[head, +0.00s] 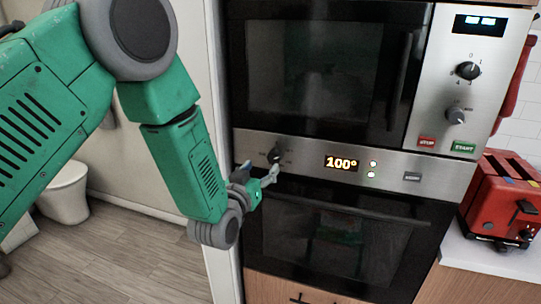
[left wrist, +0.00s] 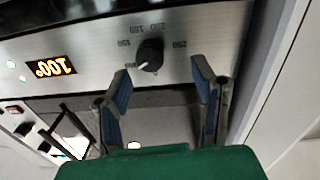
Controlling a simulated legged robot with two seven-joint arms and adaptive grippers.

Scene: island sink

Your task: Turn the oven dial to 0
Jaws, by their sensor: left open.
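The oven dial (head: 275,155) is a dark round knob at the left of the steel oven panel, in the head view. The display (head: 341,163) on that panel reads 100°. In the left wrist view the dial (left wrist: 149,54) has number marks around it, and the display (left wrist: 51,67) shows upside down. My left gripper (head: 261,178) is just below and in front of the dial. In the left wrist view its two fingers (left wrist: 160,78) are apart with nothing between them, and the dial lies beyond the fingertips, apart from them. My right gripper is not in view.
The oven door (head: 340,240) with its handle is below the panel. A microwave (head: 315,65) with its own knobs (head: 468,70) is above. A red toaster (head: 500,200) stands on the counter at right. Open floor (head: 110,250) lies at left.

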